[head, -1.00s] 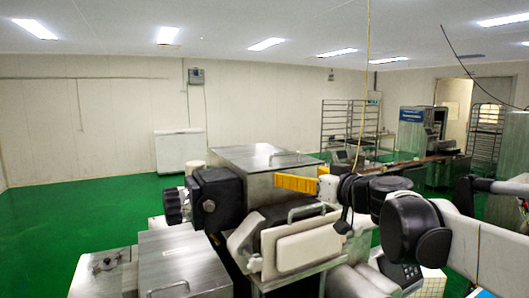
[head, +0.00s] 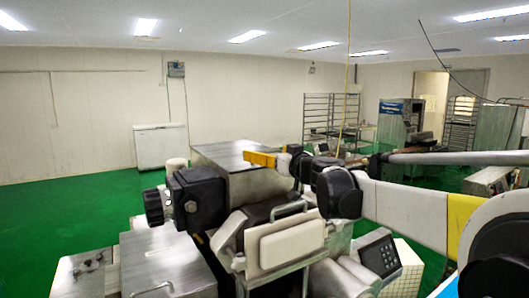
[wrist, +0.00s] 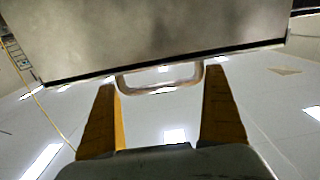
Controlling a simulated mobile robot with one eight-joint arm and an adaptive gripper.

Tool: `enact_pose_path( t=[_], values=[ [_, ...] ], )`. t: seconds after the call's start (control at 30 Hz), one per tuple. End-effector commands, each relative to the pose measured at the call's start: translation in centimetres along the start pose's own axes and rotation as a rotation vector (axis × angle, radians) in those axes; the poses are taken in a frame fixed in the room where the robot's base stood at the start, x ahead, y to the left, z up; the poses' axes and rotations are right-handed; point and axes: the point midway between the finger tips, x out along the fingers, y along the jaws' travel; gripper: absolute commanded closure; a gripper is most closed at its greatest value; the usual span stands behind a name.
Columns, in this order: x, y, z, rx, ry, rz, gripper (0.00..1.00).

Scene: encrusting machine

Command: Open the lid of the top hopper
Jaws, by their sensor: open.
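The top hopper (head: 255,188) is a steel box with a flat metal lid (head: 218,151), which looks shut in the head view. In the wrist view the lid (wrist: 160,25) fills the upper part, with its bare metal handle (wrist: 160,87) at its edge. My gripper (wrist: 160,88) is open, with one yellow finger on each side of the handle. The handle lies between the fingertips with a gap on both sides. In the head view my gripper (head: 260,159) is at the lid's right edge and hides the handle.
A lower white panel with a metal handle (head: 285,244) is on the machine's front. A black motor unit (head: 195,198) sits left of the hopper. A lower steel cover (head: 165,262) is at the front left. Green floor (head: 60,210) is clear at left.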

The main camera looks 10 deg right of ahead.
Motion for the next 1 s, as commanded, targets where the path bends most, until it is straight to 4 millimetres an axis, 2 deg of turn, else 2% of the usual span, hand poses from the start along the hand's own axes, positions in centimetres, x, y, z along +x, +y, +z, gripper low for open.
enact_pose_path(
  t=[0.17,0.27,0.3,0.33,0.47,0.57,0.8,0.9,1.0],
  values=[
    [0.0,0.0,0.0,0.000,0.000,0.000,0.00],
    [0.0,0.0,0.0,0.000,0.000,0.000,0.28],
    [0.0,0.0,0.0,0.000,0.000,0.000,0.40],
    [0.0,0.0,0.0,0.000,0.000,0.000,0.46],
    [0.4,0.0,0.0,0.000,0.000,0.000,0.47],
    [2.1,0.0,0.0,0.000,0.000,-0.002,0.47],
    [7.8,0.1,-0.1,0.001,0.000,0.000,0.47],
    [9.1,0.1,-0.1,0.002,0.000,0.000,0.47],
    [9.6,0.0,0.0,0.002,0.000,0.001,0.47]
  ],
)
